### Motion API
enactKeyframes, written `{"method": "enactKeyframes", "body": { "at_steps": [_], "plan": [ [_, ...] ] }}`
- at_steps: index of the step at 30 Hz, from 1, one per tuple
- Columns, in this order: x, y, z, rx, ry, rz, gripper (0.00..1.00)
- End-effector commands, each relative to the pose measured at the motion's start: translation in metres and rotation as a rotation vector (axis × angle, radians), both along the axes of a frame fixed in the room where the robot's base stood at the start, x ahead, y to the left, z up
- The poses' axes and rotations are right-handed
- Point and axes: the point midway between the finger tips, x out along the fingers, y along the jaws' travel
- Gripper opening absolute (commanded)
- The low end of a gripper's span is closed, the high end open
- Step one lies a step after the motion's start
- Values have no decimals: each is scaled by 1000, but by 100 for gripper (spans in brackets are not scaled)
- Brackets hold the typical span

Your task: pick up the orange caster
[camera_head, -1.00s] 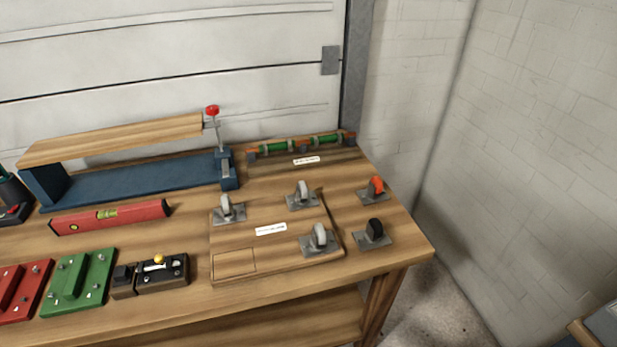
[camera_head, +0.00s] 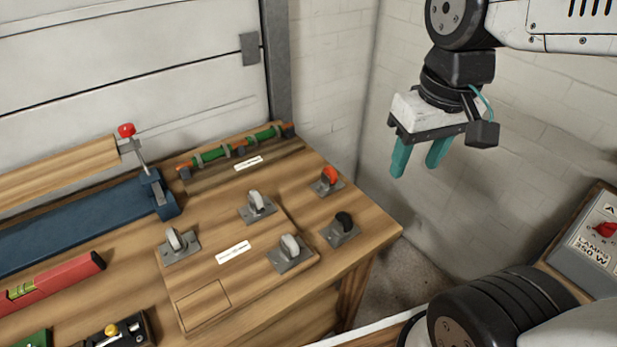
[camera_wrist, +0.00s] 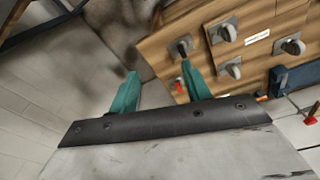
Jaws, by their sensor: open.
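The orange caster (camera_head: 329,176) stands on its grey plate near the far right corner of the workbench, behind the black caster (camera_head: 343,223). In the wrist view a small orange-red bit of it (camera_wrist: 179,85) shows beside the right-hand finger, which seems to hide the rest. My gripper (camera_head: 417,170) has two teal fingers. It hangs in the air to the right of the bench, above and away from the caster. The fingers are apart with nothing between them; they also show in the wrist view (camera_wrist: 158,88).
Three grey-wheeled casters, one of them here (camera_head: 257,205), sit on a wooden board (camera_head: 208,262) left of the orange one. A green-and-orange level-like bar (camera_head: 235,147) lies behind. A white block wall (camera_head: 540,130) rises behind my gripper.

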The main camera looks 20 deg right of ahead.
Motion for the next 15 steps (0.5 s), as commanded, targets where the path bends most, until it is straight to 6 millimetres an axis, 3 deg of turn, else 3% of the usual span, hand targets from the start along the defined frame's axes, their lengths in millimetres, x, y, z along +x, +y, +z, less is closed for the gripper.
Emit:
{"method": "enactKeyframes", "body": {
  "at_steps": [8,15],
  "plan": [
    [117,20,-39,-6,52,136,48],
    [205,34,-107,-9,83,231,48]
  ]
}}
